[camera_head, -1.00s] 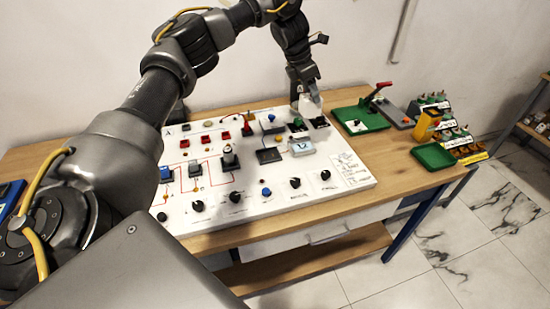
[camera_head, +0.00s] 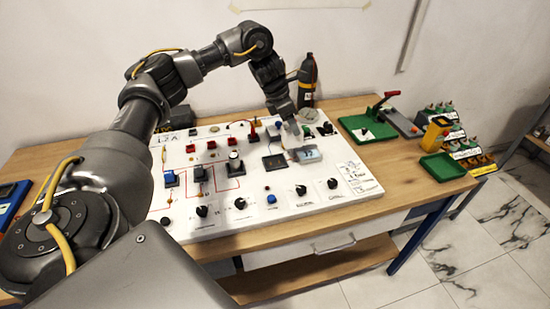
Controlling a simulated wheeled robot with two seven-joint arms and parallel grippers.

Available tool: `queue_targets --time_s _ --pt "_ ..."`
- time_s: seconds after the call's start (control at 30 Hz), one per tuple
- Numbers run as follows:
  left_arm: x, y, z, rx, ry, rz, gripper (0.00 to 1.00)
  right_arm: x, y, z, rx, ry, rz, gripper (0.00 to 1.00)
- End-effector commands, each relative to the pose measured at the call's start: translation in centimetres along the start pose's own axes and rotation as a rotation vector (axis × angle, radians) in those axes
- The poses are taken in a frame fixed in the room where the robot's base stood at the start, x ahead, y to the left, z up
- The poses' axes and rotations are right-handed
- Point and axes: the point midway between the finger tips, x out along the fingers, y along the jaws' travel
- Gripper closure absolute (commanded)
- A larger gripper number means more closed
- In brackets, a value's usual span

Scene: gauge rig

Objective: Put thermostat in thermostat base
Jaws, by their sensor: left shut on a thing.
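The thermostat (camera_head: 308,155) is a small white unit with a pale blue display. It sits on the white panel, right of a flat black square (camera_head: 274,162) that looks like the thermostat base, though I cannot be sure. My left gripper (camera_head: 291,137) reaches down from the back and is shut at the thermostat's upper left edge. The fingertips are small and partly blend with the white unit, so the exact contact is hard to see. My right gripper is not in view.
The white panel (camera_head: 345,197) carries knobs, switches and red and blue buttons around the thermostat. A dark bottle (camera_head: 307,82) stands behind it. To the right are a green board with a red lever (camera_head: 375,115), a green tray (camera_head: 441,166) and a yellow holder (camera_head: 435,132).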

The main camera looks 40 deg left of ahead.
Motion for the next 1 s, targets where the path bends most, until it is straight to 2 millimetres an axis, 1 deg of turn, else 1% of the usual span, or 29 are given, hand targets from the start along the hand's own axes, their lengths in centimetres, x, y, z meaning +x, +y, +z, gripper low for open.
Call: queue_targets --time_s 0.03,0.1,0.23,0.37,0.5,0.53,0.63,0.8,0.87,0.97,1.0 --pt "-1.4 -0.9 -1.3 0.013 0.0 -0.004 1.0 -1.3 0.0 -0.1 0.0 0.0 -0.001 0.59" --pt "-2.5 -2.4 -3.0 0.024 -0.002 -0.008 1.0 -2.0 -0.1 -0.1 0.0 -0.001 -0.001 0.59" --pt "-4.4 -5.2 -5.4 0.036 -0.004 -0.013 1.0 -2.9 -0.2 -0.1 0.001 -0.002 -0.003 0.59" --pt "-5.8 -7.9 -6.9 0.043 -0.007 -0.014 1.0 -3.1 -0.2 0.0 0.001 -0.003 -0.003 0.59" --pt "-6.2 -10.3 -7.0 0.038 -0.009 -0.014 1.0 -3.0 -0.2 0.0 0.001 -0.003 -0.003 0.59" --pt "-6.2 -10.5 -7.1 0.029 -0.009 -0.01 1.0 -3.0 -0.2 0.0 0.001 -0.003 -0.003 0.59" --pt "-6.2 -10.3 -7.0 -0.012 -0.009 0.005 1.0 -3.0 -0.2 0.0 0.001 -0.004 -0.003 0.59" --pt "-6.0 -10.0 -7.0 -0.026 -0.01 0.01 1.0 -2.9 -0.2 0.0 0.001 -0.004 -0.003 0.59" --pt "-5.7 -9.4 -7.0 -0.03 -0.009 0.01 1.0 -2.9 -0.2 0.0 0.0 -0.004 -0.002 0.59" --pt "-4.6 -7.7 -6.9 -0.032 -0.007 0.007 1.0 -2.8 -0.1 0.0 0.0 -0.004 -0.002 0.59" --pt "-4.1 -6.7 -6.7 -0.033 -0.008 0.006 1.0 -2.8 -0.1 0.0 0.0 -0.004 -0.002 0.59"
